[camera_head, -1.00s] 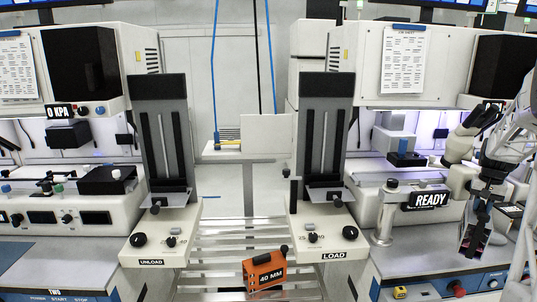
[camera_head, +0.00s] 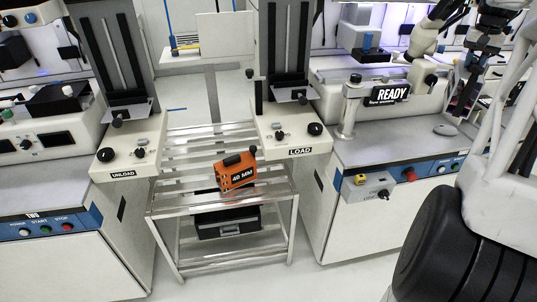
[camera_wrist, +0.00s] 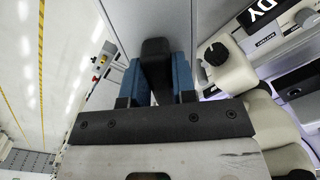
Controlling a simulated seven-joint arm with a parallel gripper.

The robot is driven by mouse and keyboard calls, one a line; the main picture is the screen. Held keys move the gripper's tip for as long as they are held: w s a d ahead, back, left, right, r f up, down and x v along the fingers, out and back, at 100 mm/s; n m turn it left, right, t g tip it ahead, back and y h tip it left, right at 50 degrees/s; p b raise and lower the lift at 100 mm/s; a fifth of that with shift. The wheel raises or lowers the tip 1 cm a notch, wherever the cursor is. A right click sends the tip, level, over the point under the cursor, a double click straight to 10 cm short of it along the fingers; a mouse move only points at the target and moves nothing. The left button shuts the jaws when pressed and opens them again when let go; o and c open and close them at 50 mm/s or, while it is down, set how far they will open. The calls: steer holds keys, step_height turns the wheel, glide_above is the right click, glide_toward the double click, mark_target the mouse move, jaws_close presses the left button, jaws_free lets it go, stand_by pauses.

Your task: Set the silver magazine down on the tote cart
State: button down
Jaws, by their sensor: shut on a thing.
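My gripper (camera_wrist: 156,78) is shut, its blue pads on either side of a black handle (camera_wrist: 155,52) in the wrist view. The tote cart (camera_head: 178,208), a slatted metal frame, stands lower centre, well left of my gripper. An orange 40 MM magazine (camera_head: 235,173) with a black handle stands on its top.
A black box (camera_head: 226,224) lies on the cart's lower shelf. The UNLOAD unit (camera_head: 125,160) and LOAD unit (camera_head: 290,135) flank the cart. A microscope (camera_head: 425,45), the READY sign (camera_head: 388,95) and a small control box (camera_head: 368,185) are at the right bench. Cart slats beside the orange magazine are free.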

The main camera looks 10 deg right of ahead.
steer(key=a+r+n, duration=0.2)
steer(key=a+r, duration=0.4)
steer(key=r, duration=0.4)
steer(key=a+r+n, duration=0.2)
steer(key=a+r, duration=0.4)
steer(key=r, duration=0.4)
steer(key=w+a+n, duration=0.2)
steer(key=w+a, duration=0.5)
steer(key=a, duration=0.4)
steer(key=w+a+n, duration=0.1)
steer(key=w+a, duration=0.6)
steer(key=a, duration=0.3)
steer(key=w+a+f, duration=0.4)
steer(key=a+f, duration=1.4)
steer(key=a, duration=0.1)
steer(key=w+a+f, duration=0.4)
steer(key=a+f, duration=1.3)
steer(key=a, duration=0.2)
steer(key=w+a+f+n, duration=0.1)
steer(key=w+a+f, duration=0.3)
steer(key=a+f, duration=1.4)
steer(key=shift+w+a+f, duration=0.15)
steer(key=shift+a+f, duration=0.15)
steer(key=shift+a, duration=0.6)
